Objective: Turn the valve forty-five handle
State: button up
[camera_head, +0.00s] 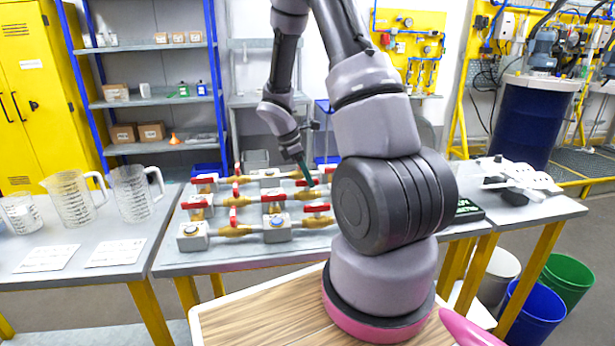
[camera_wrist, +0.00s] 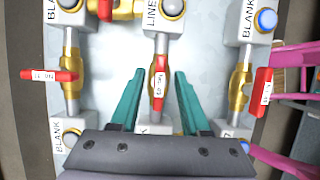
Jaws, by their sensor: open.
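Several brass valves with red handles stand on a grey panel (camera_wrist: 110,60) on the bench. In the wrist view, a middle red handle (camera_wrist: 159,83) lies along its vertical pipe, between my open fingers. Its white label is too blurred to read, so I cannot tell if it is forty-five. A left red handle (camera_wrist: 48,76) lies across its pipe, and a right red handle (camera_wrist: 263,92) runs roughly parallel to its pipe. My gripper (camera_wrist: 160,72) has teal fingers spread on both sides of the middle handle, with visible gaps. In the head view, my gripper (camera_head: 309,181) points down among the valves.
Grey blocks marked BLANK and LINE stand at the pipe ends, such as this one (camera_wrist: 163,14). Clear measuring jugs (camera_head: 135,192) stand on the left bench. A dark flat item (camera_head: 467,211) lies right of the valves. Other valves crowd closely around my gripper.

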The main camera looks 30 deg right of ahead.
grip_shut()
jog(key=shift+m, duration=0.4)
jog(key=m+g, duration=0.1)
jog(key=m, duration=0.2)
jog(key=shift+m+g+y, duration=0.3)
jog(key=shift+m+y, duration=0.1)
jog(key=m+g+y, duration=0.1)
jog(key=m, duration=0.3)
jog(key=shift+m, duration=0.3)
jog(key=m+y, duration=0.2)
jog(key=m, duration=0.2)
jog(key=shift+g, duration=0.3)
jog(key=m, duration=0.2)
jog(key=m+y, duration=0.1)
jog(key=m, duration=0.1)
jog(key=shift+a+m+y, duration=0.1)
jog(key=shift+m+y, duration=0.2)
